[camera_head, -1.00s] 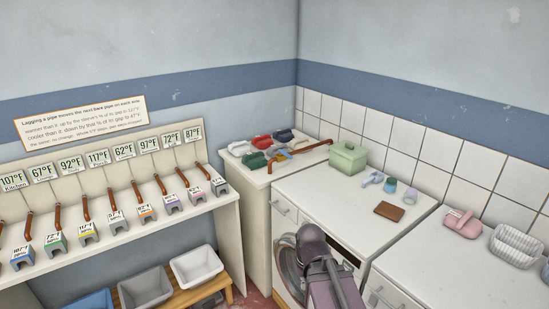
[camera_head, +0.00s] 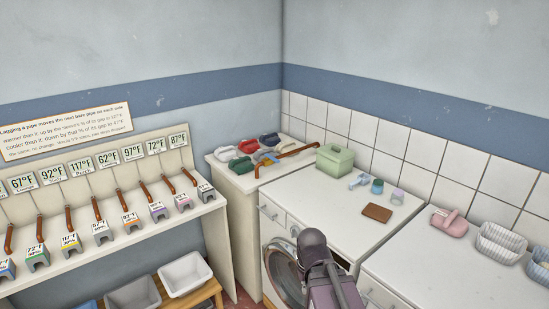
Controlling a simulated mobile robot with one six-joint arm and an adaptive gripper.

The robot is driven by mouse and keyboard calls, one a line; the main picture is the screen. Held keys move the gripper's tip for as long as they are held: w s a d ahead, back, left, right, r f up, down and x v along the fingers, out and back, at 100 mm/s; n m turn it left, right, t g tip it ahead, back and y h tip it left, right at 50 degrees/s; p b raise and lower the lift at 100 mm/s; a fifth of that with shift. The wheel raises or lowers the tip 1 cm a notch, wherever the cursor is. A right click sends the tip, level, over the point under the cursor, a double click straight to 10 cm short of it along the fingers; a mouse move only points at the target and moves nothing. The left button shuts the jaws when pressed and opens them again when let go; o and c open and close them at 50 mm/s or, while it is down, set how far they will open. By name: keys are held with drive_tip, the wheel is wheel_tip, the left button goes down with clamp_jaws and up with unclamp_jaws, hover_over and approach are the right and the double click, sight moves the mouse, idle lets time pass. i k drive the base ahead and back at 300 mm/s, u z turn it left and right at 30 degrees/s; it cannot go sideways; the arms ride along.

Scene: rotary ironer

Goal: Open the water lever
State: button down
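A brown bent pipe (camera_head: 290,156) lies across the top of a white cabinet (camera_head: 240,181) in the back corner. Small blue and tan parts (camera_head: 268,157) sit beside it, among several coloured pieces. I cannot tell whether any of these parts is the water lever. No other clear lever shows. My dark grey and purple arm rises at the bottom centre, in front of the washing machine. I cannot make out my gripper or its fingers.
At left, a shelf (camera_head: 150,235) holds brown pipes below temperature cards. Tubs (camera_head: 184,273) stand on a low bench.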

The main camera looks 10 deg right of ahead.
sight(268, 156)
drive_tip(key=z, duration=0.05)
drive_tip(key=i, duration=0.9)
drive_tip(key=u, duration=0.05)
